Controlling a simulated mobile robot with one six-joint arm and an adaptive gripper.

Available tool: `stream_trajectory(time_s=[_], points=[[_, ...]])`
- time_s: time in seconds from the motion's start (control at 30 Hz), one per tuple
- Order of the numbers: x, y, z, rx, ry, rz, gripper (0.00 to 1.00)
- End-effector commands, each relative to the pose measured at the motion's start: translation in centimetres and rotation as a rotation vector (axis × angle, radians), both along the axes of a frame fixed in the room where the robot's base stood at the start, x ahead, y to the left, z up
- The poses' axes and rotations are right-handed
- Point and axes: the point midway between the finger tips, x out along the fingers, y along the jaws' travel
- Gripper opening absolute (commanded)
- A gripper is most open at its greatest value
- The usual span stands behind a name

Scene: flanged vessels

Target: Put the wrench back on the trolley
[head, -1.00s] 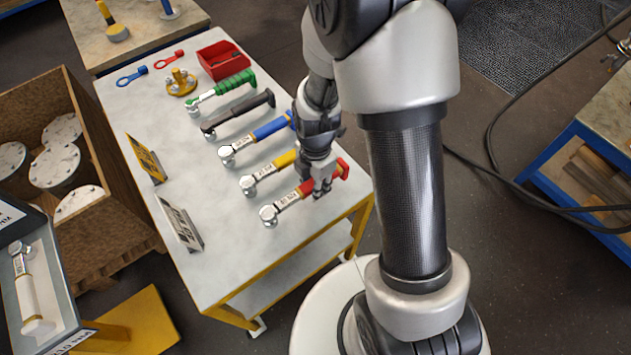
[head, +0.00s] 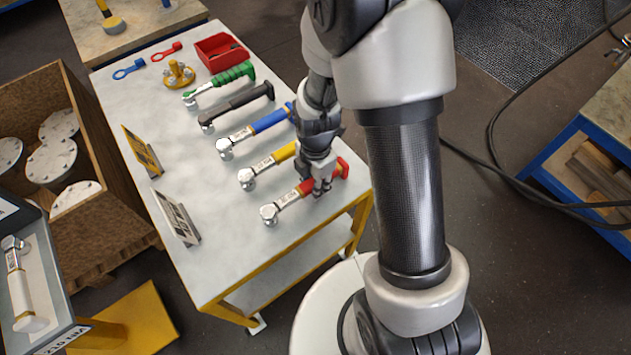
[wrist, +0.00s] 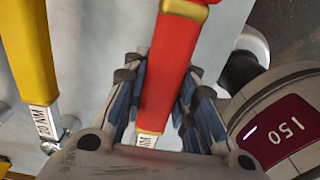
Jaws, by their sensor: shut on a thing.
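The red-handled wrench (head: 296,196) lies at the near right end of the trolley top (head: 215,268), its round silver head pointing left. My gripper (head: 322,186) is over its red handle, with the fingers down at trolley level. In the wrist view my gripper (wrist: 157,105) has its fingers on both sides of the red handle (wrist: 170,65) and is shut on it. The wrench appears to rest on the trolley surface; any small gap beneath it cannot be seen. Part of the handle is hidden by the fingers in the head view.
A yellow wrench (head: 268,165) lies close beside the red one, then blue (head: 255,132), black (head: 238,105) and green (head: 220,83) ones. A red bin (head: 220,52) stands at the far end. Two small signs (head: 178,218) stand along the left edge. A white-handled wrench (head: 22,290) lies in a tray at far left.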

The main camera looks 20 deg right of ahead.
Motion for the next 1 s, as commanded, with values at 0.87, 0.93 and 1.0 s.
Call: stream_trajectory(time_s=[0.87, 0.93, 1.0], points=[[-0.05, 0.0, -0.46, 0.0, 0.001, 0.0, 0.56], [-0.04, 0.0, -0.46, 0.0, 0.001, 0.0, 0.6], [-0.03, 0.0, -0.45, 0.0, 0.001, 0.0, 0.65]])
